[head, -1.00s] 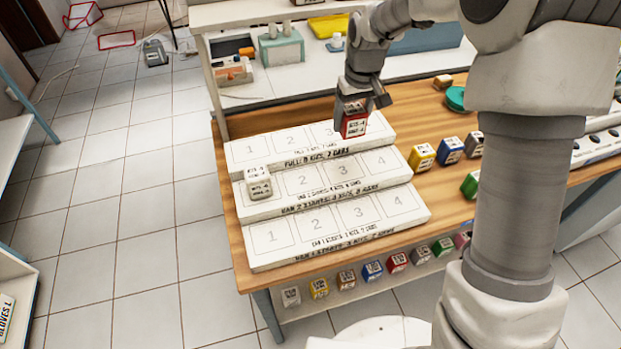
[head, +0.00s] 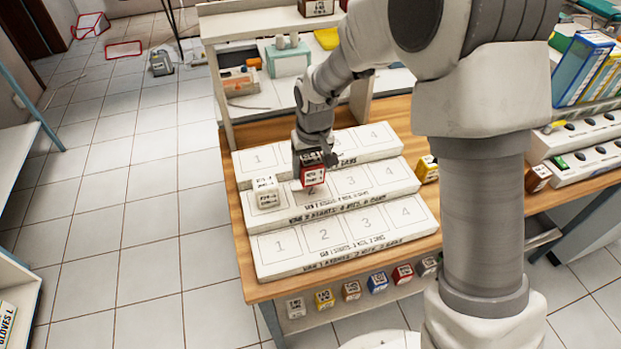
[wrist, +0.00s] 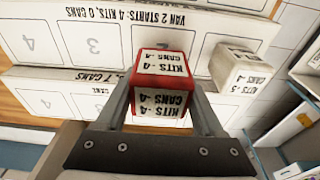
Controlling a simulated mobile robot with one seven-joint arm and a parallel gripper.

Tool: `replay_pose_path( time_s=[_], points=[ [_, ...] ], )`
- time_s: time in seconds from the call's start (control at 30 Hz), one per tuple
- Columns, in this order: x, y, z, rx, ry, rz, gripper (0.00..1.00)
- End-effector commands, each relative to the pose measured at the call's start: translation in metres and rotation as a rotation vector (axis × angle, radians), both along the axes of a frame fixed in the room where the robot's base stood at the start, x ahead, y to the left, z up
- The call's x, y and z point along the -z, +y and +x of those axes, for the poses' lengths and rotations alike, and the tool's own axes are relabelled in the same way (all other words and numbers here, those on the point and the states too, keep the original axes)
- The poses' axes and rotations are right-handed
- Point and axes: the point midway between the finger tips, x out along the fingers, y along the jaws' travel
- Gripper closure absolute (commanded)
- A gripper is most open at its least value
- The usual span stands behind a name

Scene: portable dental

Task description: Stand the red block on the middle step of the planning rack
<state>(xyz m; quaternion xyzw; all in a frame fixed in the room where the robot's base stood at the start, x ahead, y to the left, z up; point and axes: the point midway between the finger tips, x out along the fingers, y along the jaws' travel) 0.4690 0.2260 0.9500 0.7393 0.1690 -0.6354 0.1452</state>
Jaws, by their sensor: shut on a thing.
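The white planning rack (head: 335,232) has three steps with numbered squares and stands on the wooden table. My gripper (head: 312,165) is shut on the red block (head: 312,177), which has a white printed label. The red block is upright at square 2 of the middle step (head: 385,176), partly covering that square. I cannot tell if it touches the step. In the wrist view the red block (wrist: 158,75) sits between my two fingers (wrist: 160,100). A white block (head: 266,192) stands on square 1 of the middle step, close beside it; it also shows in the wrist view (wrist: 242,78).
Squares 3 and 4 of the middle step and the lower step (head: 345,235) are bare. A yellow block (head: 427,168) stands right of the rack. Several coloured blocks (head: 377,282) sit on a shelf below the table's front edge. A white shelf unit (head: 222,105) rises behind.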

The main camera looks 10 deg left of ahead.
Motion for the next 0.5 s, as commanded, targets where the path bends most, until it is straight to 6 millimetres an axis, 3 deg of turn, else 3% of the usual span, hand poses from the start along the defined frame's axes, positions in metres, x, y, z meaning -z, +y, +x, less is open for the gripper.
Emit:
replay_pose_path(
  time_s=[0.3,0.5],
  points=[
    [0.037,0.0,-0.002,-0.001,0.003,-0.003,0.9],
    [0.041,0.001,-0.001,-0.001,0.0,-0.001,0.9]
  ],
)
